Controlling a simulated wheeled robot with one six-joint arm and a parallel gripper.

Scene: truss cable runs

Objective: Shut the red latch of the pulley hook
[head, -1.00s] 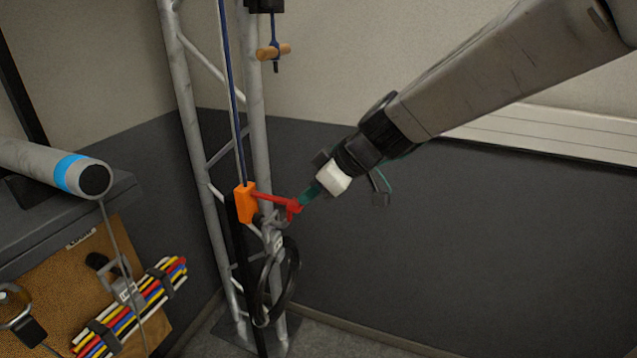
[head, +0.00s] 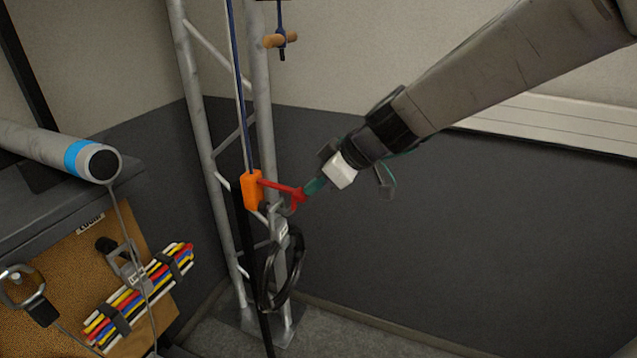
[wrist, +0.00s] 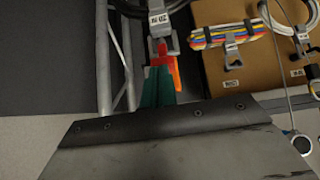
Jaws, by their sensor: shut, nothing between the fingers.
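The pulley hook has an orange body (head: 252,190) hanging in front of the truss, with a grey metal hook (head: 279,212) below. Its red latch (head: 280,187) sticks out to the right and slightly down from the body, its far end beside the hook tip. My gripper (head: 312,187) is shut and empty, its teal fingers at the latch's outer end; I cannot tell whether they touch. In the wrist view the teal fingers (wrist: 158,88) point at the red latch (wrist: 163,52), with the orange body (wrist: 175,73) just right of them.
A silver truss (head: 202,150) stands behind the hook. A black cable coil (head: 277,275) hangs below it. A wooden toggle (head: 280,40) hangs above. At left are a bench with a grey cylinder (head: 50,150) and a brown board with bundled coloured cables (head: 140,298). The right is open.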

